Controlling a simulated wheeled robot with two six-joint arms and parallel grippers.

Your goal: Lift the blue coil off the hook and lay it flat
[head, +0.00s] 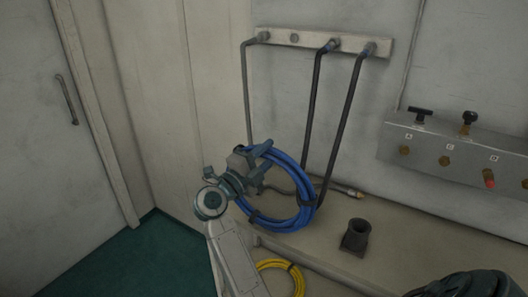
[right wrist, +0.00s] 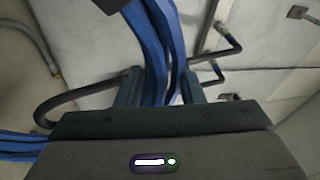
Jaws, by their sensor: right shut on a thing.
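The blue coil (head: 304,190) is a bundle of hose with dark ties. My right gripper (head: 267,159) is shut on its upper left part, and the coil hangs tilted below and to the right of the jaws. In the right wrist view, the blue strands (right wrist: 150,45) pass between the two fingers. The hook rail (head: 310,40) is on the wall above, and the coil is clear of its pegs. The coil's lower edge is close over the beige bench (head: 400,255); I cannot tell whether it touches. My left gripper is not in view.
Dark hoses (head: 346,115) hang from the rail behind the coil. A brass-tipped hose end (head: 345,190) and a black holder (head: 355,237) are right of it. A yellow coil (head: 297,278) lies below. A valve panel (head: 455,150) is at right. Bench right of the holder looks bare.

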